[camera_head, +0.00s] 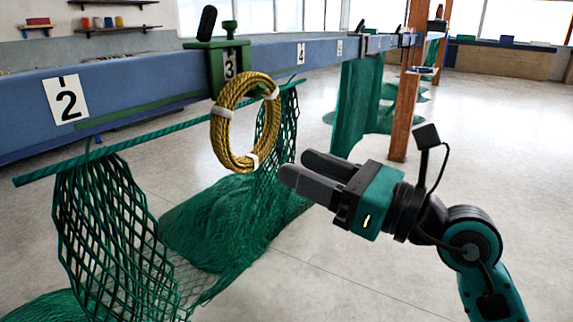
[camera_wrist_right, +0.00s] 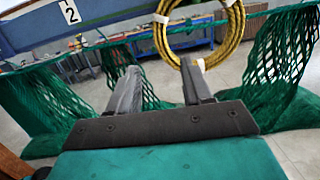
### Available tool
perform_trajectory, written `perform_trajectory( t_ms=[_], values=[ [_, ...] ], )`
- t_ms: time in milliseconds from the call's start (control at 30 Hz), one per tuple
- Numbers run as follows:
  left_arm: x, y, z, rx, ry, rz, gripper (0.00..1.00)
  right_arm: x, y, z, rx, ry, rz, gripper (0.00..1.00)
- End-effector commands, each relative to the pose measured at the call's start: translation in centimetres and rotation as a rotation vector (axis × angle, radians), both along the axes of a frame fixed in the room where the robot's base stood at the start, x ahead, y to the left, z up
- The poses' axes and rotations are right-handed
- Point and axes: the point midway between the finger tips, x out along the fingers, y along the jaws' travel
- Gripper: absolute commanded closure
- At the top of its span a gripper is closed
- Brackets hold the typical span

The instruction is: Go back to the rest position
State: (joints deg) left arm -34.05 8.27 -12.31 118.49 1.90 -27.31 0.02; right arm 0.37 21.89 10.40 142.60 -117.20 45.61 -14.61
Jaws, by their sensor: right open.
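My right gripper (camera_head: 308,174) is open and empty, reaching in from the right in the head view. Its two grey fingers (camera_wrist_right: 160,84) also show in the right wrist view, spread apart with nothing between them. A coil of yellow rope (camera_head: 220,130) with white ties hangs at the blue beam below the number 3 plate, to the left of the fingertips and apart from them. The coil also shows in the right wrist view (camera_wrist_right: 238,40), beyond the right finger. My left gripper is not in view.
A green trawl net (camera_head: 225,215) hangs from a green bar (camera_head: 140,140) under the blue beam (camera_head: 150,75), spreading onto the floor. A green clamp (camera_head: 215,68) sits on the beam. Wooden posts (camera_head: 405,115) stand behind. The floor at right is clear.

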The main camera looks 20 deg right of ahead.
Motion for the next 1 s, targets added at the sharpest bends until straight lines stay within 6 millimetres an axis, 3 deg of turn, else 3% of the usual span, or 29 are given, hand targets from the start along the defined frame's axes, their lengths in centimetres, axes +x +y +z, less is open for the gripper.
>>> perform_trajectory(
  t_ms=[167,267,400,567,667,767,867,1000],
  values=[
    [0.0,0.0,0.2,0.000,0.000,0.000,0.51,-0.1,0.1,0.1,0.022,0.009,0.012,0.50],
    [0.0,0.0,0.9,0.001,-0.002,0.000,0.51,-0.3,0.6,0.1,0.123,0.054,0.065,0.50],
    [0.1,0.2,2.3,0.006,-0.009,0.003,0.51,-0.4,1.3,0.1,0.449,0.194,0.184,0.50],
    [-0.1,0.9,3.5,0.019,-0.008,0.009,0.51,0.4,0.2,-1.3,0.955,0.418,0.250,0.50],
    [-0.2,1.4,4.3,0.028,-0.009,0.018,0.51,1.2,-1.2,-3.8,1.282,0.568,0.228,0.50],
    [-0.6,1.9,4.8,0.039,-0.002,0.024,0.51,1.6,-2.6,-7.7,1.612,0.721,0.152,0.50],
    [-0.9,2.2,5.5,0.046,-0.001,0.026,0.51,1.1,-3.5,-12.9,1.937,0.876,0.022,0.50],
    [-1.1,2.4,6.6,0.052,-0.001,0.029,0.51,-1.8,-3.2,-21.3,2.350,1.078,-0.240,0.50]
  ],
)
